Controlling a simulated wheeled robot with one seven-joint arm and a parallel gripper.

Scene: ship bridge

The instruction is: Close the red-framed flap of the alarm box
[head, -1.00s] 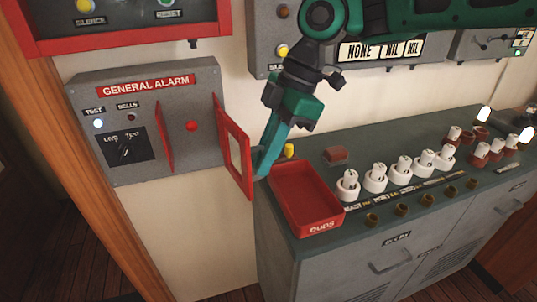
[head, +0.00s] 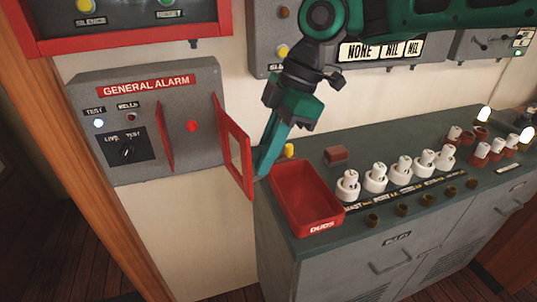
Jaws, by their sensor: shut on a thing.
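The grey alarm box (head: 165,82), labelled GENERAL ALARM, is on the wall at left. Its red-framed flap (head: 246,183) stands open, swung out to the right of the red button (head: 192,126). A thin red plate (head: 164,135) stands out left of the button. My gripper (head: 262,172) points down at the flap's free outer edge and is shut on it. The exact contact is small and partly hidden by the fingers.
A red DUDS tray (head: 309,222) sits on the grey cabinet just right of and below my gripper. White bulb holders (head: 375,178) and a small yellow piece (head: 289,150) stand on the cabinet. A red-framed panel (head: 120,38) hangs above the alarm box.

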